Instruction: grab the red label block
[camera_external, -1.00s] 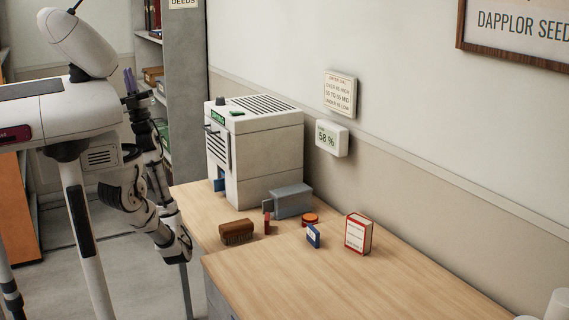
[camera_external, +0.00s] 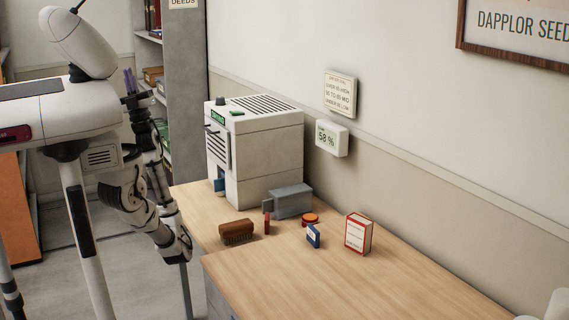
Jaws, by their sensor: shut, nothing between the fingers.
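A white box with a red-bordered label (camera_external: 358,233) stands upright on the wooden desk (camera_external: 300,280), near its wall side. It is the block that fits the red label. A smaller blue block with a pale label (camera_external: 313,236) stands to its left. My gripper (camera_external: 130,79) is raised at the left, beyond the desk's left end and well away from the blocks. Its purple fingers point up, close together, with nothing seen between them.
A brown brush (camera_external: 237,232), a small red upright item (camera_external: 267,223), a grey block-like holder (camera_external: 293,200) and a red-orange round tin (camera_external: 310,219) stand left of the blocks. A white machine (camera_external: 254,150) stands behind them.

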